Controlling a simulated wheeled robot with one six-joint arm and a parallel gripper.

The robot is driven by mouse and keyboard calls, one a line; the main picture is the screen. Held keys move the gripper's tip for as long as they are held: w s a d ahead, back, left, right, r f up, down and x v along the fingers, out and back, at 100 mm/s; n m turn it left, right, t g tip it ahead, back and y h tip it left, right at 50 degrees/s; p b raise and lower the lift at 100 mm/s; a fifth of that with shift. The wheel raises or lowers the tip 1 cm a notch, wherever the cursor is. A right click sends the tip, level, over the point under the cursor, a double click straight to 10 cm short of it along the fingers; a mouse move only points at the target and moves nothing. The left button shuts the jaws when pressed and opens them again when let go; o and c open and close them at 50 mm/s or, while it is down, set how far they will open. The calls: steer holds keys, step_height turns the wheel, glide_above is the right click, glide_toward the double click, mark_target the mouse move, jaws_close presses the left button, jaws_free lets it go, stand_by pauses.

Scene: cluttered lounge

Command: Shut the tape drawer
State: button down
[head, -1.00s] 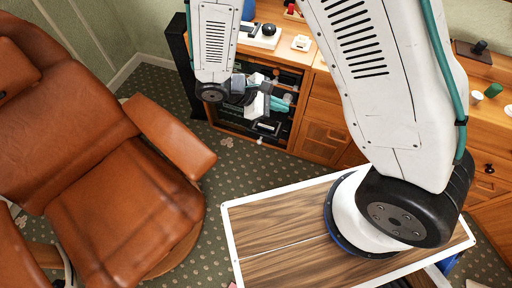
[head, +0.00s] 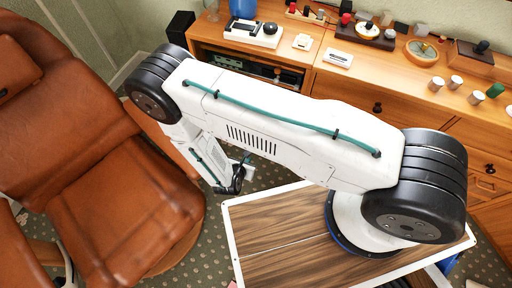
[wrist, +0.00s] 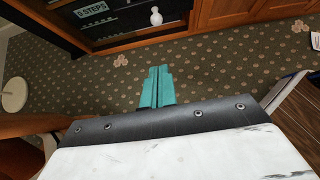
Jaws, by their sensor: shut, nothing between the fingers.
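The wooden cabinet (head: 315,75) stands along the back wall, with a dark open compartment (head: 255,68) at its left end, mostly hidden by my arm in the head view. My gripper (wrist: 157,88) has teal fingers, shut and empty, over the carpet and apart from the cabinet. In the head view it is largely hidden behind my arm.
A brown leather armchair (head: 110,190) fills the left side. Patterned carpet (wrist: 215,70) lies clear between gripper and cabinet. Cups (head: 455,82), a compass-like dial (head: 421,52) and other small items stand on the cabinet top. A black speaker (head: 180,27) stands at its left end.

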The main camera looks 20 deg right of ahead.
steer(key=w+d+r+x, duration=0.1)
steer(key=r+x, duration=0.1)
steer(key=x, duration=1.1)
steer(key=shift+w, duration=0.25)
